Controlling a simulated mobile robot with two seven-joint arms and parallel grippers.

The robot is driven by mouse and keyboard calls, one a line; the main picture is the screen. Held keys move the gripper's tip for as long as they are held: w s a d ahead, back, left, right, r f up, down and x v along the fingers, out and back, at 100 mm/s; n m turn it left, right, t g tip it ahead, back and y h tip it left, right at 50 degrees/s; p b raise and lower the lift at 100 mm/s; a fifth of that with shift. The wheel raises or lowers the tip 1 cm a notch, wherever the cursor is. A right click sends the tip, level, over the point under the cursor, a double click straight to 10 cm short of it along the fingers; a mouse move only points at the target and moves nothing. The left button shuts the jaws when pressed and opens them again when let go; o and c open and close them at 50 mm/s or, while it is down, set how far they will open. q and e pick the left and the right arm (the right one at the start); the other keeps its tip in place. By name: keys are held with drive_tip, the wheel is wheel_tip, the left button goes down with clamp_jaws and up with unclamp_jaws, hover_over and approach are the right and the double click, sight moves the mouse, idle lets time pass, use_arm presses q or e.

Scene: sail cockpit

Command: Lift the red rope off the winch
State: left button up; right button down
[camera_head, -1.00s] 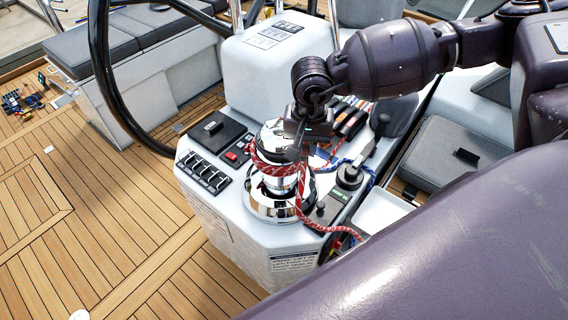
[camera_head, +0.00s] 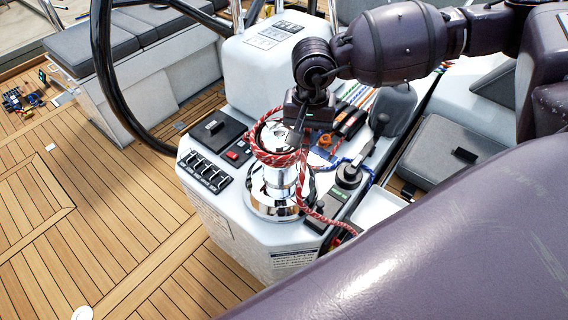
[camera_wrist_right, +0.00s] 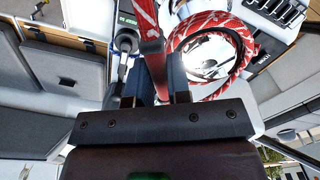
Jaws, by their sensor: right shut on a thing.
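The chrome winch (camera_head: 270,199) stands on the white console. The red-and-white rope (camera_head: 273,158) forms loops around the upper part of the winch, with an arc up at its top rim. The rope's tail hangs down the winch's right side and curves to the lower right. My right gripper (camera_head: 300,134) is just right of the winch top. In the right wrist view, my right gripper (camera_wrist_right: 153,82) is shut on a strand of the rope (camera_wrist_right: 150,40), and the coils lie right of its fingers around the shiny winch top (camera_wrist_right: 205,58). My left gripper is not in view.
A switch panel (camera_head: 205,172) lies left of the winch. A lever (camera_head: 352,170) and a row of rope clutches (camera_head: 350,122) lie to its right and behind. The black steering wheel (camera_head: 97,65) rises at the left. Open teak deck (camera_head: 110,210) lies at the left.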

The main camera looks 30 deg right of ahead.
drive_tip(key=shift+r, duration=0.1)
drive_tip(key=shift+r+p, duration=0.6)
drive_tip(key=shift+r, duration=1.6)
drive_tip(key=shift+r, duration=1.95)
